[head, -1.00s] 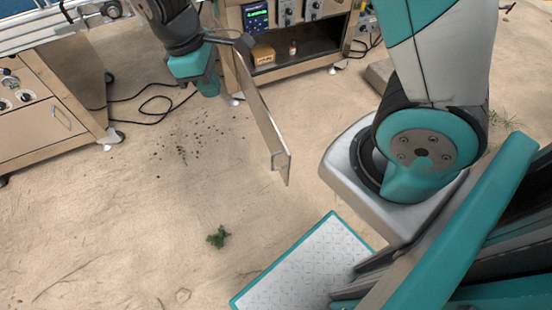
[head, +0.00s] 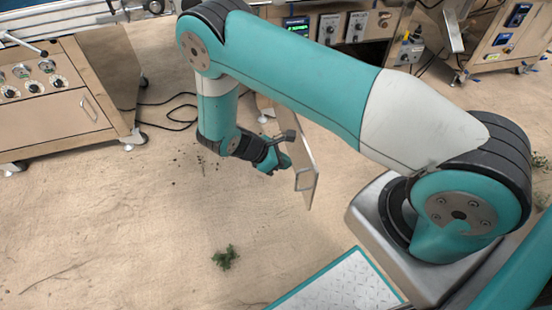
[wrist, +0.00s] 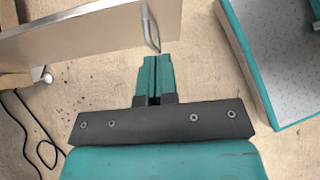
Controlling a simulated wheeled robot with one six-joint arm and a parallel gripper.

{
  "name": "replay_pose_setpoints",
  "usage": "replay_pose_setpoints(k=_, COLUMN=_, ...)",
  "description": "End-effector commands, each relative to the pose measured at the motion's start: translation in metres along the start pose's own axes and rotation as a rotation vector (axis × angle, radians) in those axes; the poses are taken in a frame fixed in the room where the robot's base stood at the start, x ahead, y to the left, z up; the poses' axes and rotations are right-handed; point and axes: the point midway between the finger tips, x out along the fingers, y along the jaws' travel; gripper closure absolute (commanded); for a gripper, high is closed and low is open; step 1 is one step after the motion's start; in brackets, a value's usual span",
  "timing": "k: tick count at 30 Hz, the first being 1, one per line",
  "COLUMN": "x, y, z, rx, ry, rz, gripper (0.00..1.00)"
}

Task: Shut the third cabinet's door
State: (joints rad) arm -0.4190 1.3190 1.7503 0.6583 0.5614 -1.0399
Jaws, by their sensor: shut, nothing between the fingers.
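A cabinet door (head: 307,165) stands wide open, jutting from the middle cabinet toward me, with a metal bar handle (head: 303,181) near its free edge. My arm covers most of that cabinet's front and the hinge side. In the wrist view the door (wrist: 90,38) crosses the upper left, with its handle (wrist: 152,28) just beyond my fingertips. My gripper (head: 286,163) is beside the free end of the door, on its left side. The wrist view shows its fingers (wrist: 155,60) shut together and empty; whether they touch the door or handle I cannot tell.
A wooden cabinet with its front closed (head: 50,110) stands at the left, on casters. Another cabinet (head: 505,38) is at the upper right. Black cables (head: 165,112) lie on the sandy floor. A small plant (head: 225,257) is in the front. The floor at lower left is clear.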

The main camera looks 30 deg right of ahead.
Motion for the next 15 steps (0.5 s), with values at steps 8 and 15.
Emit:
replay_pose_setpoints(k=8, x=0.051, y=0.000, z=0.012, rx=0.002, ry=0.000, rz=-0.004, gripper=1.00)
replay_pose_setpoints(k=15, x=0.065, y=0.000, z=0.027, rx=0.002, ry=0.001, rz=-0.001, gripper=1.00)
